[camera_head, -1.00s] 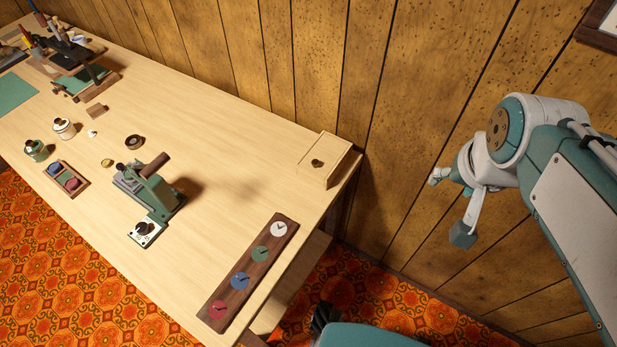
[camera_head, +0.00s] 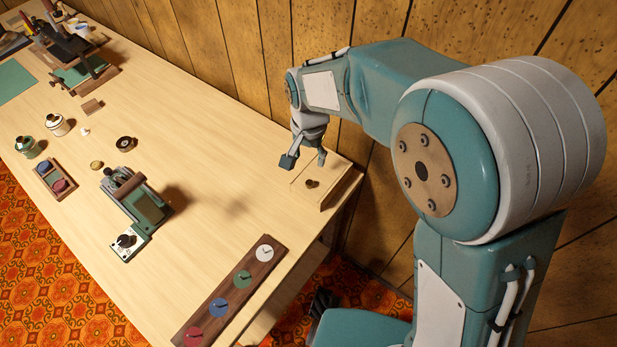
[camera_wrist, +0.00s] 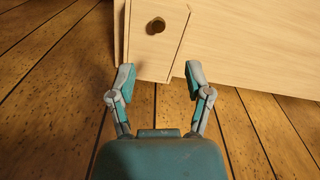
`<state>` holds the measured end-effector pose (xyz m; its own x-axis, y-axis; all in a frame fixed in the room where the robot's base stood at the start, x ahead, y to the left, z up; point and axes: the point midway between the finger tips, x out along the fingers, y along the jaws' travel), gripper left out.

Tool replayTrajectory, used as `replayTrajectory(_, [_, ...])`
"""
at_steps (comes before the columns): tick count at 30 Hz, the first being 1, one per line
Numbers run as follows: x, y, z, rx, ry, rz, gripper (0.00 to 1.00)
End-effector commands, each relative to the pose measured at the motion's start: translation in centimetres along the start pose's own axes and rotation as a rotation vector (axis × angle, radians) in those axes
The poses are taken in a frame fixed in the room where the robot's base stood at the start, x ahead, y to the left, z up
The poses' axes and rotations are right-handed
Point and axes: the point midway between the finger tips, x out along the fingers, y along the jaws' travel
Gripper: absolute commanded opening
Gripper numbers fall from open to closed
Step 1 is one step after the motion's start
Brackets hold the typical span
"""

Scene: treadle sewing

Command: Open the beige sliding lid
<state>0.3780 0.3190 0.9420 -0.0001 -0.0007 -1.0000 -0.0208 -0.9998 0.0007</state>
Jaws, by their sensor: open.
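The beige lid (camera_head: 303,181) is the flat top of a small pale wooden box (camera_head: 342,191) at the far right end of the table, by the wall. A dark round knob (camera_head: 312,183) stands on the lid. The wrist view shows the lid (camera_wrist: 153,55) with its knob (camera_wrist: 156,25) ahead of my fingers. My gripper (camera_head: 304,160) is above the box's wall side, open and empty. In the wrist view its fingertips (camera_wrist: 159,78) are spread to either side of the lid's near end, with the knob beyond them. I cannot tell whether they touch the box.
The wood-panelled wall (camera_head: 262,50) is close beside the box. A dark strip with coloured dials (camera_head: 235,290) lies at the table's right edge. A green device (camera_head: 137,205) stands mid-table. The tabletop (camera_head: 225,190) between the device and the box is clear.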

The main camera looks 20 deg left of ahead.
Motion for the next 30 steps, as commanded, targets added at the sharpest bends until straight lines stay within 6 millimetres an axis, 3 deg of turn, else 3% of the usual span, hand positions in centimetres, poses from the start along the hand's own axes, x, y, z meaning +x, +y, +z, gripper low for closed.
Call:
replayTrajectory(13, [8.0, 0.0, 0.1, 0.000, -0.003, 0.004, 0.65])
replayTrajectory(18, [9.3, 0.1, 0.0, 0.000, -0.001, 0.002, 0.65])
replayTrajectory(26, [9.5, 0.1, 0.0, 0.000, -0.001, 0.001, 0.65])
replayTrajectory(27, [9.5, 0.1, 0.0, 0.000, -0.001, 0.001, 0.60])
replayTrajectory(30, [9.5, 0.1, 0.0, 0.000, -0.001, 0.001, 0.16])
